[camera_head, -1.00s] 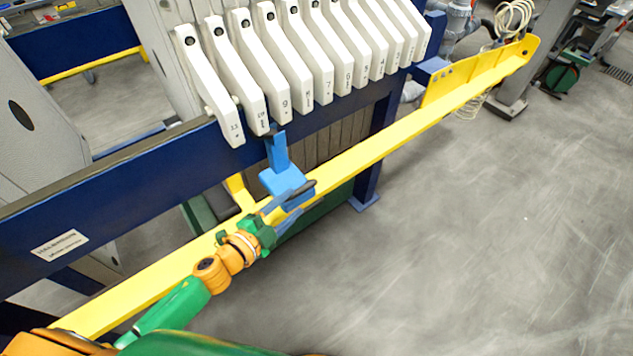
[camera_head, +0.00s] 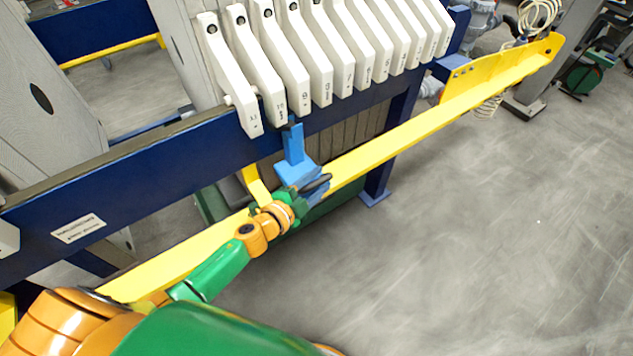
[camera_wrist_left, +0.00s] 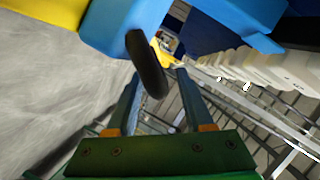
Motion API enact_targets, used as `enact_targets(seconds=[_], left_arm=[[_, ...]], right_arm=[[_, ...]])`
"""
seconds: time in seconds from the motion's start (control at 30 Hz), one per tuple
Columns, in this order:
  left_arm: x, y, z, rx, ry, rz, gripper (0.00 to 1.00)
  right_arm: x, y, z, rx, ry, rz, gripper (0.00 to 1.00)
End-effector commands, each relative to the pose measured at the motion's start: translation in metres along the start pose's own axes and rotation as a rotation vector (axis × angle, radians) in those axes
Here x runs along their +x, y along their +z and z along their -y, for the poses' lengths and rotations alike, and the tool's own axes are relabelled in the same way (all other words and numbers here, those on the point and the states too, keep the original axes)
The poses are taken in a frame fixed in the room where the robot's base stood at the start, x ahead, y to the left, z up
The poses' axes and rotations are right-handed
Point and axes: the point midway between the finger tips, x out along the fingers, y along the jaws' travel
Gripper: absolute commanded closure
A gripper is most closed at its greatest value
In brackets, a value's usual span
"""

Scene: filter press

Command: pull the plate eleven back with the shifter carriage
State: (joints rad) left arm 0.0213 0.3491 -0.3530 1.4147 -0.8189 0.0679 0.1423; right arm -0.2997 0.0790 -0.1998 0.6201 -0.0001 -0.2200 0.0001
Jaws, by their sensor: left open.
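Plate eleven (camera_head: 232,80) is the white, leftmost plate of the row in the head view, with its number on its lower front end. The blue shifter carriage (camera_head: 295,172) sits at the yellow rail below the plates, its upright arm reaching up near the second and third plates. Its dark handle (camera_head: 318,184) sticks out at the front. My left gripper (camera_head: 312,193) is open at the handle. In the left wrist view, the handle (camera_wrist_left: 147,65) reaches into the gap between the open fingers (camera_wrist_left: 158,102); contact cannot be told. My right gripper is not in view.
The yellow rail (camera_head: 410,135) runs along the front of the blue press beam (camera_head: 140,170). Several white plates (camera_head: 345,50) stand to the right of plate eleven. Beam to its left is largely clear. Grey floor is open at the right.

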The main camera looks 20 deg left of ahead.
Motion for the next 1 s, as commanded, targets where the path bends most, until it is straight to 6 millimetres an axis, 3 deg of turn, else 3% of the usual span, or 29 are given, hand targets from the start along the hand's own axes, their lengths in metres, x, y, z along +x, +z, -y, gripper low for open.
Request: enact_targets(seconds=[0.03,0.2,1.0], left_arm=[[-0.0001,0.0000,0.0000,0.000,0.000,0.000,0.53],[-0.0002,0.0001,0.0000,0.000,0.000,0.000,0.99],[-0.0004,0.0002,-0.0006,0.000,0.001,0.000,1.00]], right_arm=[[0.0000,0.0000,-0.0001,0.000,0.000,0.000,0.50],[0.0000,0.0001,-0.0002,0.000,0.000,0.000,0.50],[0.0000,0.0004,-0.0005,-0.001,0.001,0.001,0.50]])
